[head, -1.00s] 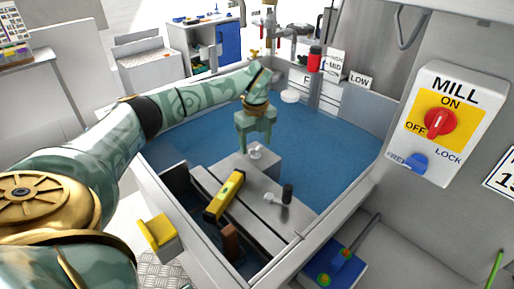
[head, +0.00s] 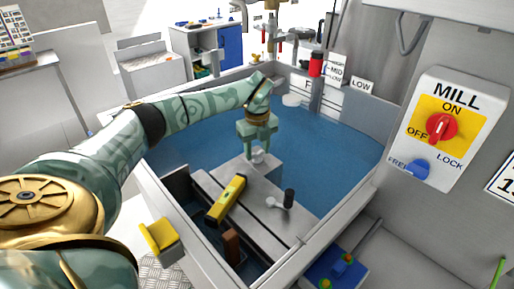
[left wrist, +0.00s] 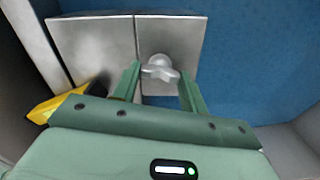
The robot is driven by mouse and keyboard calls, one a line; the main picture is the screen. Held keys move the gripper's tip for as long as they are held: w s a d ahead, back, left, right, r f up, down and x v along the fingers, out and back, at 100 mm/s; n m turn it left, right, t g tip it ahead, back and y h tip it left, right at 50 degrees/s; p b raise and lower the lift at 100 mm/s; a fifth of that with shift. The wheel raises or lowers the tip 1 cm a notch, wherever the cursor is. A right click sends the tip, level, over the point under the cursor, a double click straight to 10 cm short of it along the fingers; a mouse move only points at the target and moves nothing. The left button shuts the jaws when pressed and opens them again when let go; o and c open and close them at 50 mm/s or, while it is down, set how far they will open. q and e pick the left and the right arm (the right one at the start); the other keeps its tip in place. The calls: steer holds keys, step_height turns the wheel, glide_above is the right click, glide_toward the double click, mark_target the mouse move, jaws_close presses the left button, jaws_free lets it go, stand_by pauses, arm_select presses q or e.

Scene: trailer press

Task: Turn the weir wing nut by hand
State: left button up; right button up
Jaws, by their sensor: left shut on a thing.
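The weir wing nut (head: 259,157) is a small pale metal knob with wings. It stands on the grey metal block at the far end of the slatted top, beside the blue water. My left gripper (head: 258,148) reaches down to it from above. In the left wrist view the wing nut (left wrist: 160,68) sits between the two green fingers of my left gripper (left wrist: 160,75), which is shut on it. The fingers partly hide the nut in the head view. My right gripper is in neither view.
A yellow level (head: 226,200) and a dark-handled tool (head: 288,198) lie on the metal slats (head: 255,220). The tank's pale rim (head: 330,222) surrounds them. A mill switch panel (head: 440,128) is on the right wall. The blue water (head: 325,150) behind is open.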

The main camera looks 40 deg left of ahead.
arm_select(q)
steer(key=m+p, duration=0.2)
steer(key=p, duration=0.1)
steer(key=shift+r+m, duration=0.35)
steer(key=shift+m, duration=0.05)
steer(key=m+p, duration=0.2)
steer(key=m, duration=0.1)
steer(key=shift+f+m+p, duration=0.1)
steer(key=shift+m+p, duration=0.2)
steer(key=m+p, duration=0.1)
steer(key=m, duration=0.2)
steer(key=shift+m+p, duration=0.4)
steer(key=m+p, duration=0.1)
steer(key=m, duration=0.3)
steer(key=shift+w+f, duration=0.1)
steer(key=m+p, duration=0.1)
steer(key=m, duration=0.4)
steer(key=shift+a, duration=0.1)
steer(key=m, duration=0.4)
steer(key=shift+w+m, duration=0.1)
steer(key=shift+m, duration=0.2)
steer(key=m, duration=0.5)
steer(key=shift+m, duration=2.3)
